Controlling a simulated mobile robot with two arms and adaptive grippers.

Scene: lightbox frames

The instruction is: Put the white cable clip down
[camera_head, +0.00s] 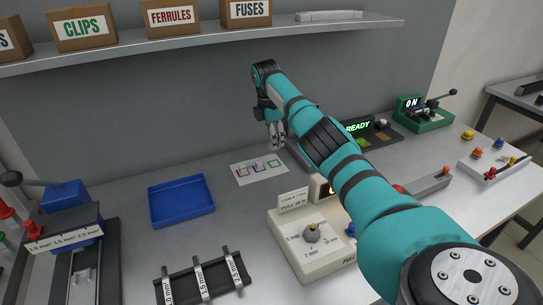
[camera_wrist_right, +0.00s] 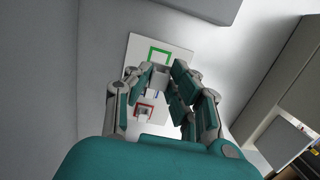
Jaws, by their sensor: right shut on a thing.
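My right gripper (camera_head: 277,138) is low over the back of the table, just behind and above the right end of a white card (camera_head: 266,178). In the right wrist view, my right gripper (camera_wrist_right: 168,72) is shut on a small white piece, the white cable clip (camera_wrist_right: 160,79), largely hidden by the fingers. The card (camera_wrist_right: 137,50) bears red, blue and green outlined squares. The green square (camera_wrist_right: 160,56) looks empty past the fingertips. The blue square is mostly hidden by the gripper. My left gripper is not in view.
A blue tray (camera_head: 181,200) lies left of the card. A pull tester (camera_head: 312,245) stands in front, beside a black rack (camera_head: 203,280). A dark panel reading READY (camera_head: 372,133) and a green press (camera_head: 422,115) are at the right. A shelf (camera_head: 200,39) hangs above.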

